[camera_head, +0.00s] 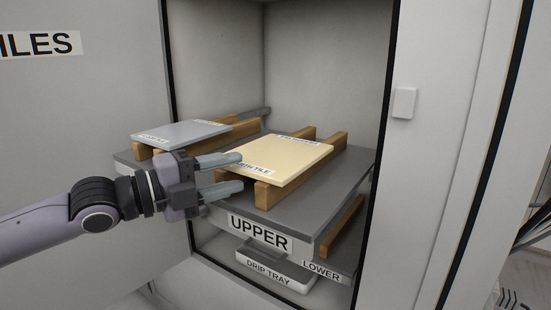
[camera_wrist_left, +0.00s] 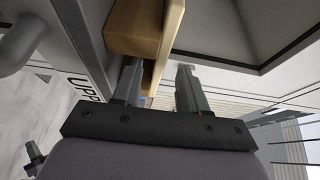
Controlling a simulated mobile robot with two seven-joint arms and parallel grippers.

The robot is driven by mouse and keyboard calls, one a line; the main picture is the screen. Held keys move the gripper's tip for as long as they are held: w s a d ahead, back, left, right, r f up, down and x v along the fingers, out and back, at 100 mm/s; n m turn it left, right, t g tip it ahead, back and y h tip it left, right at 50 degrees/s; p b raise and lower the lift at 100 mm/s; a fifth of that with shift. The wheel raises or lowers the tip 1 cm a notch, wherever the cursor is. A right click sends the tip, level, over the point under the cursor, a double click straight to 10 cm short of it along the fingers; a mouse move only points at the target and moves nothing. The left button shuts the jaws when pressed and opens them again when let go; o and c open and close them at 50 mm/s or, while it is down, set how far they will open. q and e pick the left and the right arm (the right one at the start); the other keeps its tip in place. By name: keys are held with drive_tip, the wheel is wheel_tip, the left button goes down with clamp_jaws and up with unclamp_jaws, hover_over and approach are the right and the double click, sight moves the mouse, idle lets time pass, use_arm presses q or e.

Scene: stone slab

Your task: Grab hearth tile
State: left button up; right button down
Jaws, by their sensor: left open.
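The hearth tile (camera_head: 285,158) is a flat cream slab. It lies on two wooden rails on the upper shelf, with a partly covered label reading "...RTH TILE" on its front edge. My left gripper (camera_head: 238,173) is open at the tile's front left corner in the head view, its fingers one above the other. The upper finger overlaps the tile's left corner; I cannot tell whether it touches. In the left wrist view the open fingers (camera_wrist_left: 160,88) point at a wooden rail end (camera_wrist_left: 135,28), and nothing is visibly held. My right gripper is not in view.
A grey tile (camera_head: 185,132) lies on rails to the left. The shelf marked UPPER (camera_head: 345,178) sits inside a cabinet with a side wall (camera_head: 440,150) on the right. Below are a LOWER shelf (camera_head: 322,270) and a drip tray (camera_head: 268,272). An open door panel (camera_head: 80,110) stands left.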

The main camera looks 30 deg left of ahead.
sight(241, 171)
use_arm(q)
drive_tip(key=shift+b+x, duration=0.55)
drive_tip(key=shift+x, duration=0.4)
drive_tip(key=shift+w+d+r+p, duration=0.1)
drive_tip(key=shift+w+d+p, duration=0.2)
drive_tip(key=shift+p, duration=0.2)
drive_tip(key=shift+p+x, duration=0.4)
drive_tip(key=shift+x, duration=0.35)
clamp_jaws()
